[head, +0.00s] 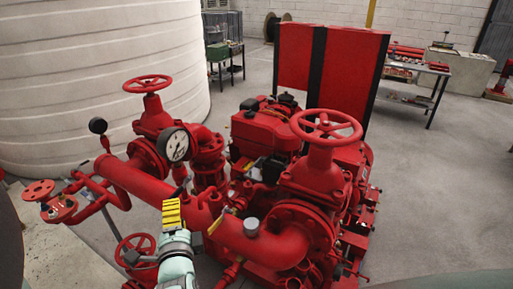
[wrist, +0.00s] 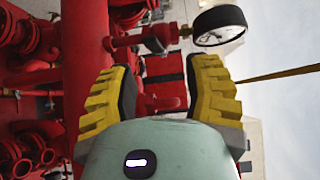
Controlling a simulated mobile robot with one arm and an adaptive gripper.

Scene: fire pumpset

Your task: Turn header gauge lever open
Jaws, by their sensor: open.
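The round white-faced header gauge (head: 174,145) stands above the thick red header pipe (head: 142,184) in the head view. In the wrist view, the gauge (wrist: 220,25) is at the upper right, joined to the red pipe by a thin side fitting. A dark part (wrist: 157,37) on that fitting looks like the lever, but its handle direction is not clear. My gripper (head: 172,212) is below the gauge in the head view. In the wrist view, my gripper (wrist: 163,75) has its yellow fingers apart, with nothing held between them. The fitting lies beyond the fingertips.
A red handwheel (head: 147,84) rises behind the gauge, and a larger handwheel (head: 325,125) stands to the right. A yellow-handled lever (head: 217,222) is right of my gripper. A white tank (head: 95,75) fills the back left. Open floor lies at the right.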

